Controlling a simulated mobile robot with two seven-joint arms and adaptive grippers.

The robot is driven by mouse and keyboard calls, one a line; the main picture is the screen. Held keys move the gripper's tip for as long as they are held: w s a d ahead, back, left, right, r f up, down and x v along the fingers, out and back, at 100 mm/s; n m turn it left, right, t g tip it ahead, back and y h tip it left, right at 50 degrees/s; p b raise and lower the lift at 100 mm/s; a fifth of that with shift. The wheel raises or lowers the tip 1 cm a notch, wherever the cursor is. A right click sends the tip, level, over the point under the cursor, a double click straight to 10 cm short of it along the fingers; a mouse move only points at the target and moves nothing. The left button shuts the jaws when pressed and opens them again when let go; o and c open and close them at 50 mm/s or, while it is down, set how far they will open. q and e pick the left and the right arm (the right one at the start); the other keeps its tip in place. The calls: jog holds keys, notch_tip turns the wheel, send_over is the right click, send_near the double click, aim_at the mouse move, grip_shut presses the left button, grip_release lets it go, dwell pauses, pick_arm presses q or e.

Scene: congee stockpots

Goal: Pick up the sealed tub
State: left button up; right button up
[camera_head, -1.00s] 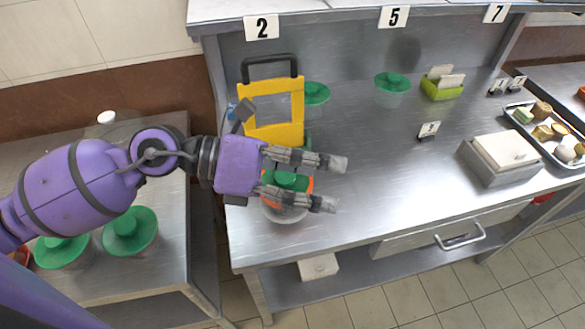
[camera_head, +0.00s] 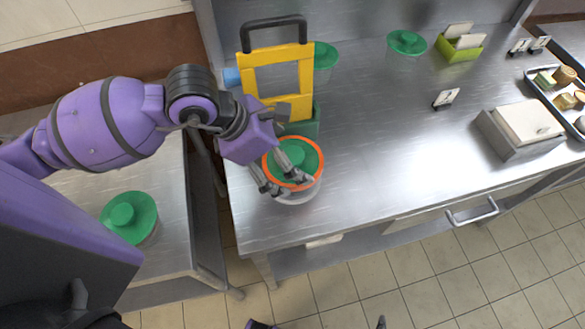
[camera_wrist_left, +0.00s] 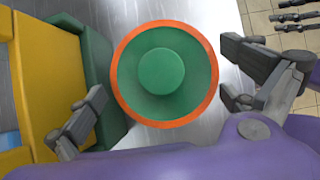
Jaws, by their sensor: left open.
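The sealed tub (camera_head: 291,153) is a clear tub with a green knobbed lid and an orange ring around the rim. It stands upright near the left front of the steel counter. My left gripper (camera_head: 289,184) is open just above it, with fingers reaching over the lid's near side. In the left wrist view the tub (camera_wrist_left: 163,70) is seen from above between the spread fingers of my left gripper (camera_wrist_left: 162,97). A gap shows between the fingers and the rim. Dark fingers, probably of my right gripper (camera_wrist_left: 293,15), show at that view's upper right corner.
A yellow frame with a black handle (camera_head: 277,88) and green base stands close behind the tub. Other green-lidded tubs stand at the back (camera_head: 406,43) and on the left table (camera_head: 129,217). A steel box (camera_head: 515,135) is at right. The counter's middle is clear.

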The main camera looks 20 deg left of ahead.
pick_arm(q)
jog(key=shift+x, duration=0.95)
jog(key=shift+d+f, duration=0.1)
jog(key=shift+d, duration=0.05)
jog(key=c, duration=1.1)
pick_arm(e)
jog(key=shift+w+a+r, duration=0.15)
jog(key=shift+w+a, duration=0.05)
jog(key=shift+w, duration=0.15)
